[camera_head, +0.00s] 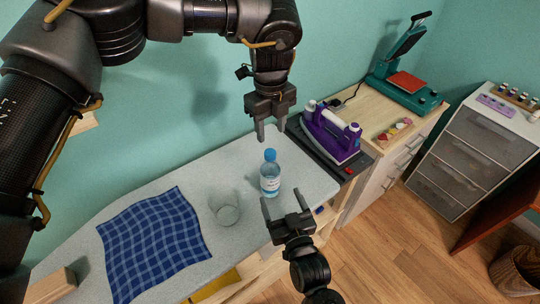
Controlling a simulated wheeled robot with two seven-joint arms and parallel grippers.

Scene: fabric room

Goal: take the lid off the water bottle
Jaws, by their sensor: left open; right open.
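The water bottle (270,180) is clear with a white label and stands upright on the grey board. Its blue lid (270,155) is on top of it. My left gripper (271,137) is open, pointing down, just above and behind the lid, with no clear contact. My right gripper (275,205) is open at the front of the bottle's lower part, its fingers pointing towards it. I cannot tell whether the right fingers touch the bottle.
A drinking glass (225,211) stands left of the bottle. A blue checked cloth (153,244) lies on the grey board (205,165). A purple and white iron (332,130) rests at the right end. A wooden cabinet (372,185) and teal press (402,85) are farther right.

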